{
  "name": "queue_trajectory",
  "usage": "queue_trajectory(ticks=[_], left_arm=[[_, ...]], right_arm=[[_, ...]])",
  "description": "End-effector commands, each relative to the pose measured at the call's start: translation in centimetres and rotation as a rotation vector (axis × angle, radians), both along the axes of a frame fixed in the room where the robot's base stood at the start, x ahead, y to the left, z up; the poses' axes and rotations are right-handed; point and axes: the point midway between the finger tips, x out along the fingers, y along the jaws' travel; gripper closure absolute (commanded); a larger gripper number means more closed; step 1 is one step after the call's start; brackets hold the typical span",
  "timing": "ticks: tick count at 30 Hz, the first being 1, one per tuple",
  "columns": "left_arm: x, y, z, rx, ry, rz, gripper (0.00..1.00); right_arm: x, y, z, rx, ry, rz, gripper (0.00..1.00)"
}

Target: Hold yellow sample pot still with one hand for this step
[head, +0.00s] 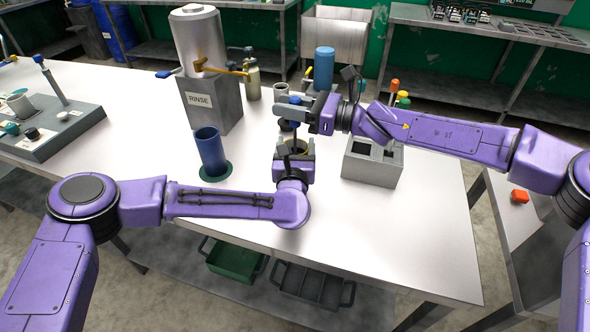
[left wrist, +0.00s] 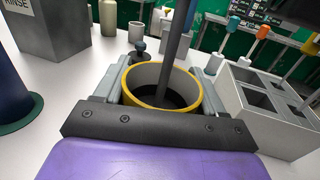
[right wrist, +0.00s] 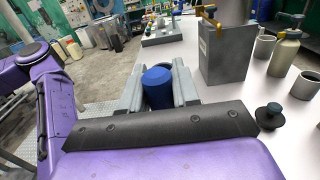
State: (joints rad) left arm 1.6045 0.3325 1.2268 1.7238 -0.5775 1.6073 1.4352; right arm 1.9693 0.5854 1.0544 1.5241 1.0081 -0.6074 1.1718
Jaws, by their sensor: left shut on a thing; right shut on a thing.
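The yellow-rimmed sample pot (left wrist: 128,86) stands upright between the fingers of my left gripper (left wrist: 160,92). The pot is grey inside with a dark bottom. In the head view my left gripper (head: 295,150) is shut on the pot, which is mostly hidden there. My right gripper (head: 294,108) is above it, shut on a blue handle (right wrist: 158,88). A dark rod (left wrist: 176,45) comes down from above into the pot, and its lower end is inside. Whether the rod touches the pot's wall or bottom I cannot tell.
A blue cup (head: 210,152) stands on a green pad left of my left gripper. The grey RINSE block (head: 213,104) is behind it. A grey box with compartments (head: 372,170) is close on the right. The table's front (head: 400,255) is clear.

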Motion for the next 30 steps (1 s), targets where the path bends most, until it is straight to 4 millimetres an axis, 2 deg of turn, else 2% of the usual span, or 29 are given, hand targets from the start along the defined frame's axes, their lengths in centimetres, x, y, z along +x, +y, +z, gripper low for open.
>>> queue_trajectory(ticks=[14, 30], left_arm=[[0.0, 0.0, 0.0, 0.0, 0.0, 0.0, 0.7], [0.0, 0.0, 0.0, 0.0, 0.0, 0.0, 0.7]], right_arm=[[0.0, 0.0, 0.5, 0.0, -0.003, 0.0, 1.0], [0.0, 0.0, 6.9, 0.0, -0.004, -0.001, 1.0]])
